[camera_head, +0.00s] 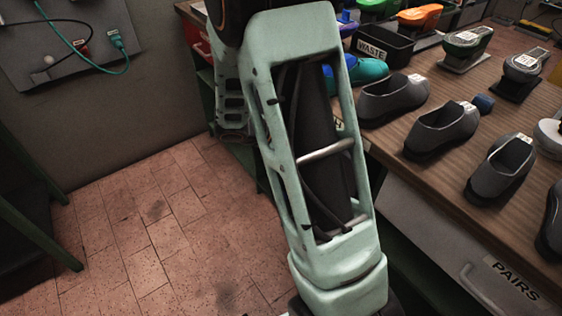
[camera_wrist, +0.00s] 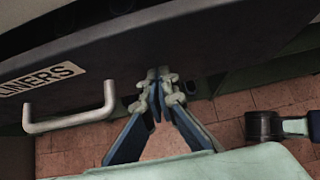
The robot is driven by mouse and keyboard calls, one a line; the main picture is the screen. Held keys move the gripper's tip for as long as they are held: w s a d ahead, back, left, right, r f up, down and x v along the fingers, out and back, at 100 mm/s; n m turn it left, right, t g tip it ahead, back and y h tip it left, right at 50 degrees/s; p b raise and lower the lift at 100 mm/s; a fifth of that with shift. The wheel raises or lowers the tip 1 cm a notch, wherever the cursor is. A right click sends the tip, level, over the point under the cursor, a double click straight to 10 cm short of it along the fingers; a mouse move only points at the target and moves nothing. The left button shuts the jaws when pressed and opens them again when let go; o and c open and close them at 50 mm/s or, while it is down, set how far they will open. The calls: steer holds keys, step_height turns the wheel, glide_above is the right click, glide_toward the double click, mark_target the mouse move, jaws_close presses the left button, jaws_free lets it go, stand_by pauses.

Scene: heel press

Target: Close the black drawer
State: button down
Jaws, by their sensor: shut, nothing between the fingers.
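In the wrist view a dark, near-black drawer front (camera_wrist: 200,50) with a LINERS label (camera_wrist: 42,78) fills the upper part. Its pale bar handle (camera_wrist: 70,122) is at the left. My gripper (camera_wrist: 157,76) is shut and empty, its fingertips at the lower edge of this front, to the right of the handle. I cannot tell whether they touch it. How far the drawer stands out is not clear. In the head view my arm covers the middle, and neither my gripper nor the LINERS front can be made out.
In the head view a wooden bench (camera_head: 407,172) holds several grey shoes (camera_head: 440,130) and a WASTE bin (camera_head: 384,45). A grey drawer labelled PAIRS (camera_head: 440,245) is under it at the right. The tiled floor (camera_head: 150,235) at the left is clear.

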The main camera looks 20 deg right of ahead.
steer(key=d, duration=0.2)
steer(key=w+d, duration=0.1)
steer(key=d, duration=0.2)
steer(key=shift+d, duration=0.35)
steer(key=shift+w+d+r, duration=0.1)
steer(key=shift+r, duration=0.05)
